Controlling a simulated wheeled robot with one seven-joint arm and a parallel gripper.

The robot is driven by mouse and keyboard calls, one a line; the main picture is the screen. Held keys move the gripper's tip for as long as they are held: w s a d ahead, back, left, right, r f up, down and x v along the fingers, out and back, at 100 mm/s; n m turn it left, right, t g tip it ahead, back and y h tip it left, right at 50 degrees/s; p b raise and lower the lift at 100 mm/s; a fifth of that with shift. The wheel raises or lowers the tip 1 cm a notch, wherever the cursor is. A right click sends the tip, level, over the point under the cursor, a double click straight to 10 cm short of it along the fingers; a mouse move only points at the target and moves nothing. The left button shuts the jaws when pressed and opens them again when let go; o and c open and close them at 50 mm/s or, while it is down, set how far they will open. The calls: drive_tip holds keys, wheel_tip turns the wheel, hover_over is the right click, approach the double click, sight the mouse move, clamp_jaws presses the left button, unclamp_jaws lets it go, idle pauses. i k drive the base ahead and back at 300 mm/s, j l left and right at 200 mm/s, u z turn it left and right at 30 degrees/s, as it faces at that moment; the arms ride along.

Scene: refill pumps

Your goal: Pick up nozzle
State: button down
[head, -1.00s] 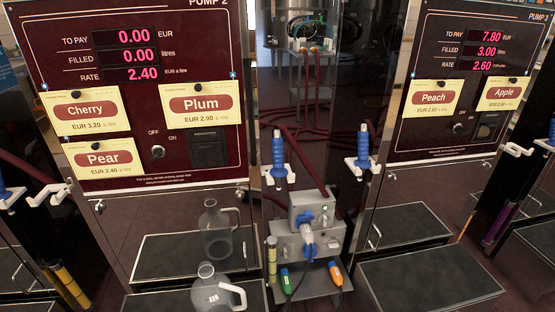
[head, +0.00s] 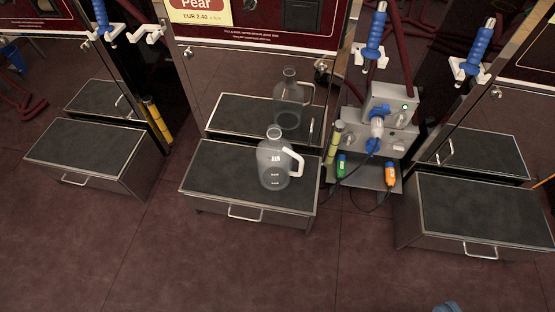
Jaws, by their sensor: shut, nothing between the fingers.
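Blue-handled nozzles hang upright in white holders on the pump sides. One nozzle (head: 375,42) is right of the middle pump and another nozzle (head: 476,52) is on the left side of the right pump. A third nozzle (head: 101,14) shows at the upper left, partly cut off by the top edge. Beside it, a white holder (head: 148,34) is empty. My gripper is not visible; only a small bluish-grey piece that I cannot identify shows at the bottom edge.
A clear jug (head: 272,165) with a white handle stands on the middle dark-topped step (head: 215,180). More steps stand left (head: 80,150) and right (head: 480,210). A grey socket box (head: 388,135) with cables sits between pumps. The reddish floor (head: 240,270) in front is clear.

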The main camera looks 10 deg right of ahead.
sight(370, 53)
drive_tip(key=i+j+u, duration=0.1)
drive_tip(key=i+j, duration=0.15)
drive_tip(key=i, duration=0.3)
drive_tip(key=i+j+u, duration=0.1)
drive_tip(key=i, duration=0.45)
drive_tip(key=j, duration=0.1)
